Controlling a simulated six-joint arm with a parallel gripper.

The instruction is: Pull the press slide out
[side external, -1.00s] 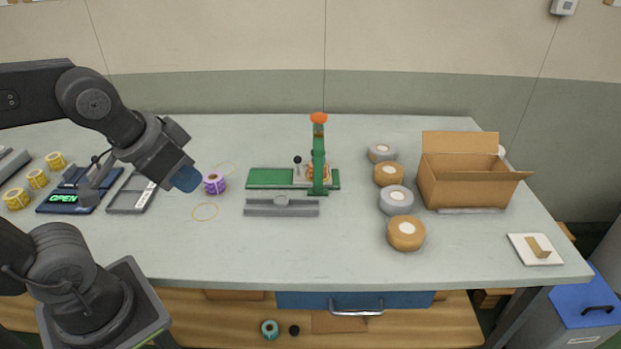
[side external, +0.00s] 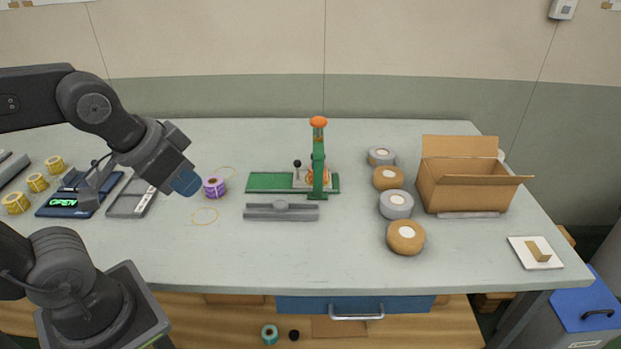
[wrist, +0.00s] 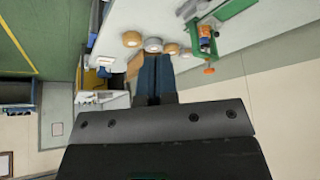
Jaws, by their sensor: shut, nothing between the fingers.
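The green press (side external: 318,170) with an orange knob on top stands near the middle of the table. Its slide (side external: 304,182), a pale plate with a small black-knobbed handle (side external: 297,163), sits on the green base at the press column. An orange roll shows under the press, partly hidden by the column. My gripper (side external: 187,182) is shut and empty, in the air left of the press, well apart from it. In the wrist view my gripper's blue fingers (wrist: 155,75) are together, and the press (wrist: 212,25) shows at upper right.
A grey rail (side external: 265,210) lies in front of the press. A purple roll (side external: 214,186) sits near my gripper. Several tape rolls (side external: 397,204) and an open cardboard box (side external: 468,188) stand to the right. The front middle of the table is clear.

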